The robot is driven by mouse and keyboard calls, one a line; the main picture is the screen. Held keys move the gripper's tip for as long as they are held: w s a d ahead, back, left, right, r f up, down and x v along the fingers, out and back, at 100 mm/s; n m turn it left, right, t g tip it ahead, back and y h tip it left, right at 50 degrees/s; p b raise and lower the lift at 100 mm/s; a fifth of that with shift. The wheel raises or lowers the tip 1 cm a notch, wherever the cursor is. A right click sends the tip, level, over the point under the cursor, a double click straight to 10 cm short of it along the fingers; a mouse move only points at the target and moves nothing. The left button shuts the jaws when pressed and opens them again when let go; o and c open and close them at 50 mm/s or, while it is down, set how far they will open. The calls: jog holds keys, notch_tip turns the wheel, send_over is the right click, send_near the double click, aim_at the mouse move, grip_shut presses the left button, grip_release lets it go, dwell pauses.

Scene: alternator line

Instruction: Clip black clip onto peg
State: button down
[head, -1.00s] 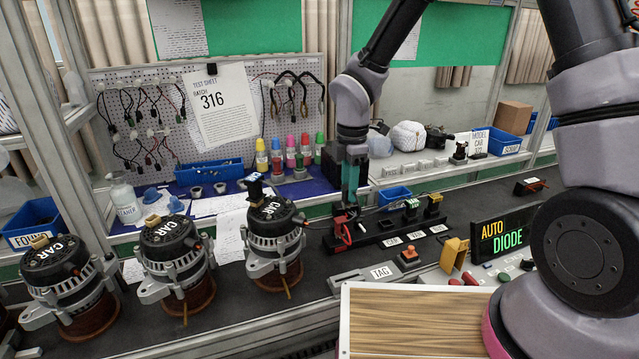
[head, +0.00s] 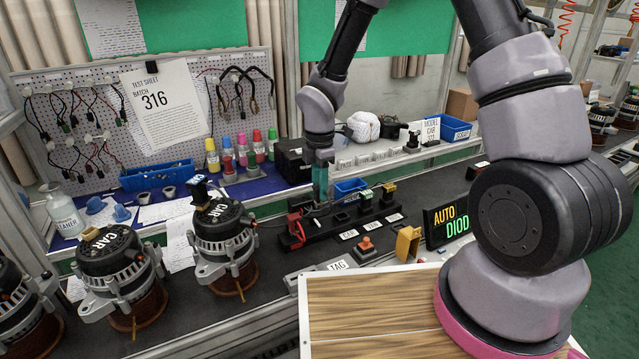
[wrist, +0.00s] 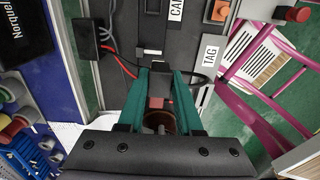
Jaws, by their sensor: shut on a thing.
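In the wrist view my gripper (wrist: 158,95) is shut on a small dark piece, which I take as the black clip (wrist: 158,76). Something reddish and a brown round part show below it between the fingers. The fingers hide much of the clip. I cannot make out the peg for certain or whether the clip touches it. A red wire and a black lead run close to the fingers.
Several small coloured blocks stand along the rack (head: 345,218), right of my gripper. Several alternators (head: 222,240) stand at the left. An orange button (head: 366,244) and an AUTO DIODE display (head: 447,220) are at the right front.

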aim_at(319, 201)
jog(key=shift+f, duration=2.15)
jog(key=shift+f, duration=1.25)
jog(key=c, duration=0.5)
grip_release()
jog(key=shift+r, duration=0.1)
notch_tip(319, 201, up, 11)
jog(key=shift+f, duration=0.2)
